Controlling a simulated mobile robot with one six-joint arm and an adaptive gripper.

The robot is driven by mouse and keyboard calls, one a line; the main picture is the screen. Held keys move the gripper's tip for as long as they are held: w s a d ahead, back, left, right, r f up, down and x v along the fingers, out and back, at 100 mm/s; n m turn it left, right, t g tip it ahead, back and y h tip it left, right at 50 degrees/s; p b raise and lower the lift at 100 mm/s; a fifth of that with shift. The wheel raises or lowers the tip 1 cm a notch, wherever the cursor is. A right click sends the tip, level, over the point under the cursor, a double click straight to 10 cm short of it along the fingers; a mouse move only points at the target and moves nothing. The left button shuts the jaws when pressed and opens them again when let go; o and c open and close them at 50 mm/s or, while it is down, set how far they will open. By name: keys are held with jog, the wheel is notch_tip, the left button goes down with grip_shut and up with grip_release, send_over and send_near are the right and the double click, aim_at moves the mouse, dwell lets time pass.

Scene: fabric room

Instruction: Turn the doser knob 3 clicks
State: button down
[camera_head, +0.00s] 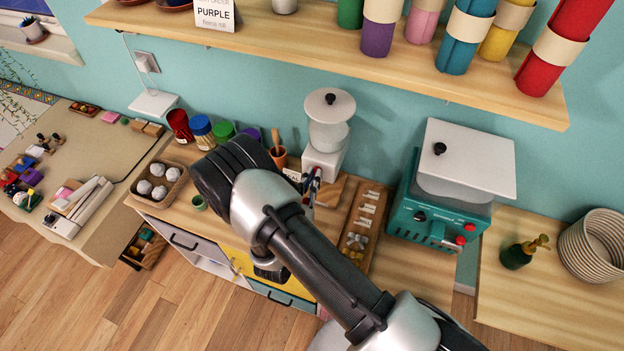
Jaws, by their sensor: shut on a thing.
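The doser (326,137) stands on the wooden counter against the wall. It has a white body, a clear hopper and a pale lid with a black button. My gripper (313,182) is at the front of the doser's lower body, its small dark fingers close against it. It is shut on the doser knob, which is mostly hidden by the fingers. My arm covers part of the counter in front of the doser, so the knob's setting cannot be read.
A teal machine (450,190) with a white lid stands right of the doser. A wooden tray (360,242) with small parts lies between them. Jars (201,130), a terracotta pot (278,157) and a tray of white balls (158,183) are on the left. A shelf (400,72) with rolls overhangs.

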jog(key=m+b, duration=0.1)
jog(key=m, duration=0.1)
jog(key=m+b, duration=0.2)
jog(key=shift+f+m, duration=0.2)
jog(key=shift+m, duration=0.2)
jog(key=m+b, duration=0.3)
jog(key=m, duration=0.1)
jog(key=shift+d+m+b, duration=0.15)
jog(key=shift+m+b, duration=0.15)
jog(key=shift+b, duration=0.05)
jog(key=m+b, duration=0.5)
jog(key=shift+f, duration=0.2)
jog(key=m+b, duration=0.3)
jog(key=b, duration=0.1)
jog(key=shift+s+r+m, duration=0.1)
jog(key=shift+m, duration=0.2)
jog(key=c, duration=1.7)
grip_release()
jog(key=v, duration=1.2)
jog(key=shift+r, duration=0.1)
